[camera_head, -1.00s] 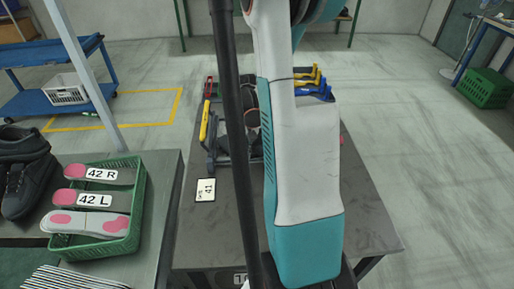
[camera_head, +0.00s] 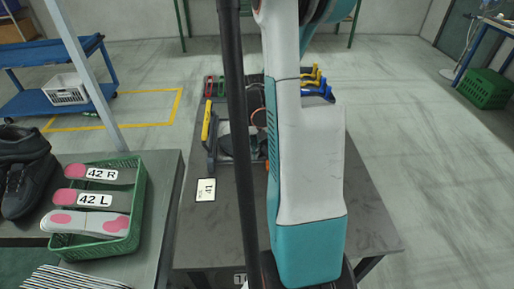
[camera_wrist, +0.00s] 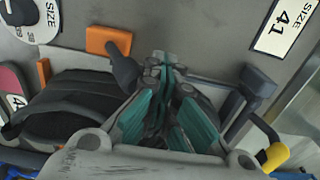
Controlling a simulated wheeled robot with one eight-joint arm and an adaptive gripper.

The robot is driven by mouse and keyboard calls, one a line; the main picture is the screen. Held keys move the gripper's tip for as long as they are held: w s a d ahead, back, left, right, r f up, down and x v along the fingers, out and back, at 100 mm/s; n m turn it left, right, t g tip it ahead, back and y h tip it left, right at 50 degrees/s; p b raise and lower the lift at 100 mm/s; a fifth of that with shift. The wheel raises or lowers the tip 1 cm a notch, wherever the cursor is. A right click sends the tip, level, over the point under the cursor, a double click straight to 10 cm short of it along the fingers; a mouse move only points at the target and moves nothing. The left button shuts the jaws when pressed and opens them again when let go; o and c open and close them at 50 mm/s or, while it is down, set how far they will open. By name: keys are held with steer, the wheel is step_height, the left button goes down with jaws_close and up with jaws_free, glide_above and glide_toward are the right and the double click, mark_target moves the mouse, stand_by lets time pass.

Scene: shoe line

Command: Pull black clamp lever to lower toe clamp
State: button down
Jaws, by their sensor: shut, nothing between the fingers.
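My gripper (camera_wrist: 163,66) is shut and empty in the wrist view, its teal fingers together. Just left of its tips is a dark rounded lever (camera_wrist: 122,68), which looks like the black clamp lever; whether they touch I cannot tell. A black shoe (camera_wrist: 72,108) lies left of the fingers. Right of them is a dark bar with a block-shaped end (camera_wrist: 252,88) and a yellow grip (camera_wrist: 272,156). In the head view the fixture (camera_head: 212,150) stands on the grey table, partly behind my arm. My gripper is hidden there, and I cannot make out the toe clamp.
An orange block (camera_wrist: 108,40) and a round size dial (camera_wrist: 30,22) lie beyond the lever. Yellow and blue handles (camera_head: 316,82) stand at the back. A green crate of insoles (camera_head: 100,245) is at the left.

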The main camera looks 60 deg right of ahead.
stand_by(0.3)
steer(key=shift+w+a, duration=0.35)
steer(key=shift+w, duration=0.1)
step_height(320, 180, up, 9)
steer(key=p, duration=0.6)
stand_by(0.4)
stand_by(0.4)
